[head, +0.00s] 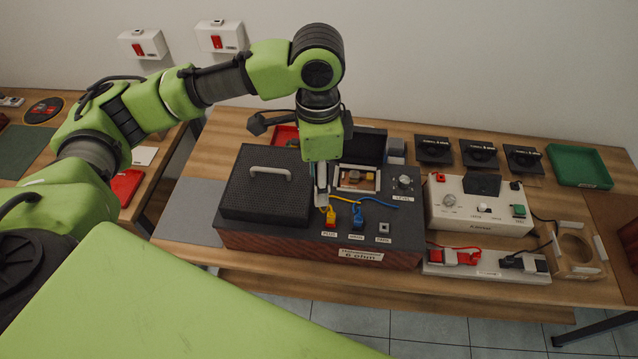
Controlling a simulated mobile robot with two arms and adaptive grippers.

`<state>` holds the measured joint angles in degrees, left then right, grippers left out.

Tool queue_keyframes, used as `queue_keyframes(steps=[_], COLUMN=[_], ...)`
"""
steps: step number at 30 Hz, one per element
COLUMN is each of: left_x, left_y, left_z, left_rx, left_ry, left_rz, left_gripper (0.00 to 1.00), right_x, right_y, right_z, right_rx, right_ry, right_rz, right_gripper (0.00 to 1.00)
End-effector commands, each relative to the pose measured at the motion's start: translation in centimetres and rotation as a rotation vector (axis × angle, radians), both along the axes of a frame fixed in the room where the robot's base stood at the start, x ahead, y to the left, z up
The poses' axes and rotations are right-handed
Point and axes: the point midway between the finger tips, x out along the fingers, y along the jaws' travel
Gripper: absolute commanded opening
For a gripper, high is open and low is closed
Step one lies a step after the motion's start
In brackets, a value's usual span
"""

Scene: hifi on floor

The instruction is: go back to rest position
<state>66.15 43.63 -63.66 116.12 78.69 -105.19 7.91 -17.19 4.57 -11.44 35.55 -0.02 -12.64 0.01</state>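My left arm comes in from the left and reaches over the table. My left gripper (321,186) points down above the dark hifi unit (265,238), beside its black lid with a light handle (271,172). Its fingers look close together, but whether they are open or shut on something cannot be told. A yellow plug (331,214) with a yellow wire is just below the fingertips, and a blue plug (358,216) is to its right. My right gripper is not in view.
A white control box (480,212) and a white strip with red and black plugs (485,265) stand to the right. A green tray (578,166) and several black pads (478,153) lie at the back right. A second table (20,160) is at the left. Two white boxes (143,43) hang on the wall.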

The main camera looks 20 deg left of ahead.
Motion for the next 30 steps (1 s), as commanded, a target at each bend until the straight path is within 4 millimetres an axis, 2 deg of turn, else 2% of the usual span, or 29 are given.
queue_keyframes(steps=[13, 30], left_x=[0.0, 0.0], left_y=[0.0, 0.0], left_z=[4.2, 4.5], left_rx=[0.000, -0.001], left_ry=[-0.001, -0.001], left_rz=[-0.001, -0.001], left_gripper=[0.41, 0.41], right_x=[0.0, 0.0], right_y=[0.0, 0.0], right_z=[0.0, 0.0], right_rx=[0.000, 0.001], right_ry=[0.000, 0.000], right_rz=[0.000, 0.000], right_gripper=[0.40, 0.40])
